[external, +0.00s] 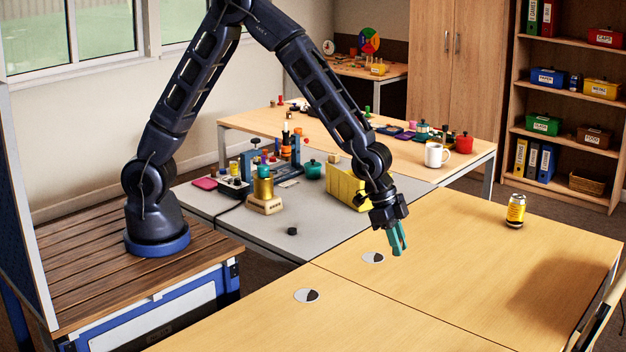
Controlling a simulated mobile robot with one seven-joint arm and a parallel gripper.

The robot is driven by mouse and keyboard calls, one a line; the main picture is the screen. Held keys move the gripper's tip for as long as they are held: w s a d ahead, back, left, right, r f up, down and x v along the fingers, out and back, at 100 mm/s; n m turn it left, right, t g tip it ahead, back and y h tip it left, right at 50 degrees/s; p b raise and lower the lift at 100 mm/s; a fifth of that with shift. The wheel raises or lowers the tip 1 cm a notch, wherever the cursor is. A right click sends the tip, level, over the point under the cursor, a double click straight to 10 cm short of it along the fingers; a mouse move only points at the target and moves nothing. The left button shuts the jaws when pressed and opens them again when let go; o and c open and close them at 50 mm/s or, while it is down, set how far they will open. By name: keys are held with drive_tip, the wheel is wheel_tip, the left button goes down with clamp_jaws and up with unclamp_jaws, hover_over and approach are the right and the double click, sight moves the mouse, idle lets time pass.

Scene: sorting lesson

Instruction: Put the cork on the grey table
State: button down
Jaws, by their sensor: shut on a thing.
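My gripper (398,246) hangs over the wooden table, just right of the grey table's (325,222) edge. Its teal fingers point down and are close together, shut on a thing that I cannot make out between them. I cannot pick out the cork for certain in the external view. The grey table has a bare strip along its front, with a small black round piece (292,231) lying on it.
On the grey table stand a gold cylinder on a wooden block (264,204), a yellow box (342,184) and a teal pot (313,170). A yellow can (515,211) stands on the wooden table (455,285), which is otherwise mostly clear. A white mug (434,156) stands farther back.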

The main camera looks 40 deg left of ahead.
drive_tip(key=w+a+n+t, duration=0.1)
drive_tip(key=w+a, duration=0.4)
drive_tip(key=w, duration=0.4)
drive_tip(key=w+a+n, duration=0.2)
drive_tip(key=w+a, duration=0.3)
drive_tip(key=w, duration=0.3)
drive_tip(key=w+a+n+t+y, duration=0.1)
drive_tip(key=w+a+n, duration=0.1)
drive_tip(key=w+a, duration=0.75)
drive_tip(key=w+a+r+n, duration=0.15)
drive_tip(key=w+a, duration=0.45)
drive_tip(key=a, duration=0.6)
drive_tip(key=w+a+n+t+y, duration=0.1)
drive_tip(key=w+a+n, duration=0.2)
drive_tip(key=w+a, duration=0.65)
drive_tip(key=w+a+n+y, duration=0.15)
drive_tip(key=w+a, duration=0.25)
drive_tip(key=a, duration=1.2)
drive_tip(key=w+a+n, duration=0.2)
drive_tip(key=w+a, duration=0.1)
drive_tip(key=a, duration=1.4)
drive_tip(key=w+a+n+y, duration=0.15)
drive_tip(key=w+a, duration=0.25)
drive_tip(key=a, duration=1.2)
drive_tip(key=s+a+f+n, duration=0.2)
drive_tip(key=a+n, duration=0.1)
drive_tip(key=a, duration=2.1)
drive_tip(key=shift+t, duration=0.3)
wheel_tip(320, 180, down, 19)
drive_tip(key=shift+f, duration=0.15)
